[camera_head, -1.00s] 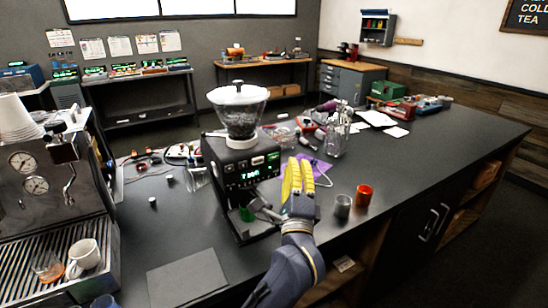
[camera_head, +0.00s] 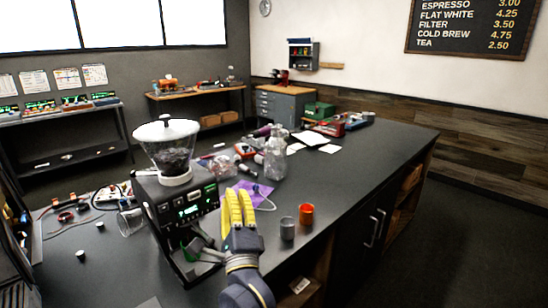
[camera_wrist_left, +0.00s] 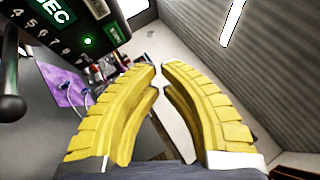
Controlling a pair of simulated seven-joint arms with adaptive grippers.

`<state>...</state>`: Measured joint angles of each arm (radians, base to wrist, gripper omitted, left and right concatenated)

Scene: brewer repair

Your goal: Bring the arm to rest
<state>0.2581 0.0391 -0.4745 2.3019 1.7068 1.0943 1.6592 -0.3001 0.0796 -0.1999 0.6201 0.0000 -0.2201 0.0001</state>
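My left gripper (camera_head: 238,205) has ribbed yellow fingers. In the head view it points up in front of the lower right part of the black grinder (camera_head: 187,212), near the counter's front edge. In the left wrist view both fingers (camera_wrist_left: 159,75) show with an empty gap between them, narrow at the tips; nothing is held. The grinder's display and a green light show close by at the top left of that view. The grinder carries a clear hopper (camera_head: 168,150) of dark beans with a white lid. My right arm and gripper are not in view.
A grey cup (camera_head: 287,229) and an orange cup (camera_head: 306,214) stand just right of my left gripper. A purple cloth (camera_head: 257,193) lies behind it. A clear jar (camera_head: 275,160) and loose items stand further back. The right part of the dark counter (camera_head: 362,165) is clear.

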